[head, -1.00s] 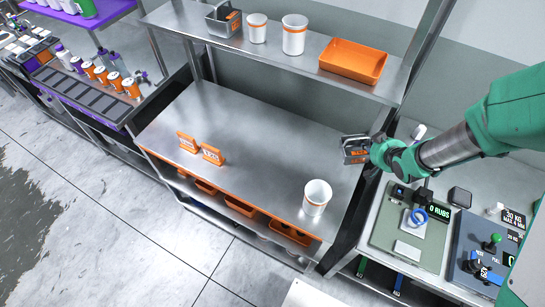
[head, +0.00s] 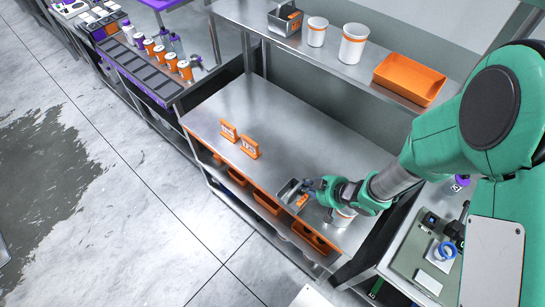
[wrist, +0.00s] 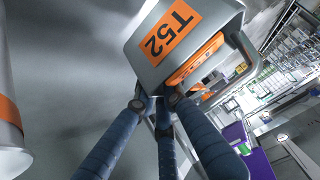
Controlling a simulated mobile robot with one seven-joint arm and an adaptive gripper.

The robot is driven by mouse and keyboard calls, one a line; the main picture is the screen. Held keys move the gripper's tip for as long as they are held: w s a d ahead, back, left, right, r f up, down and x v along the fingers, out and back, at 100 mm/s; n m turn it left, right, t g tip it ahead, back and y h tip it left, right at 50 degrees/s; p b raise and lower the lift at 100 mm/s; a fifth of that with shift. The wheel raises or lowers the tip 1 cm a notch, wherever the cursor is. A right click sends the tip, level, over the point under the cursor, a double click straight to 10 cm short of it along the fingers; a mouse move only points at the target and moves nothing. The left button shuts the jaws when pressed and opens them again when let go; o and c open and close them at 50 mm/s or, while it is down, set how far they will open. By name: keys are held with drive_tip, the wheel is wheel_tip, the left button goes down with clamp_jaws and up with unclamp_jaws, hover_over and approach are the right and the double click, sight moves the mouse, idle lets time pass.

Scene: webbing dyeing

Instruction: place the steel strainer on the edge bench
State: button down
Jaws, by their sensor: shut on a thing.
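The steel strainer (head: 289,190) is a small grey metal box with an orange part. In the wrist view the strainer (wrist: 150,27) shows an orange label reading T52 and a bent handle. My gripper (head: 312,187) is shut on it; the blue-grey fingers (wrist: 160,103) meet at its near side. The edge bench (head: 290,125) is the steel bench with an orange front edge. The strainer is over its front right part, close to the front edge. I cannot tell whether it touches the top.
A white tub (head: 343,217) stands partly hidden by my gripper, very near it. The shelf above holds another steel container (head: 284,20), white tubs (head: 353,45) and an orange tray (head: 410,80). The bench's middle is clear.

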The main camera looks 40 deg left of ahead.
drive_tip(key=shift+s+a+f+n+g, duration=0.1)
drive_tip(key=shift+s+a+n+g, duration=0.1)
drive_tip(key=shift+s, duration=0.35)
drive_tip(key=shift+s+a+f+n+g, duration=0.1)
drive_tip(key=shift+s+a+n+g, duration=0.1)
drive_tip(key=shift+s, duration=0.35)
drive_tip(key=w+a, duration=0.3)
drive_tip(key=a, duration=0.1)
drive_tip(key=w+a+f+b, duration=0.1)
drive_tip(key=w+a, duration=0.6)
drive_tip(key=a, duration=0.1)
drive_tip(key=shift+w+a+f+b, duration=0.1)
drive_tip(key=shift+w+f+b, duration=0.15)
drive_tip(key=shift+f+b, duration=0.05)
drive_tip(key=shift+f, duration=0.1)
drive_tip(key=shift+f+b, duration=0.65)
drive_tip(key=shift+f, duration=1)
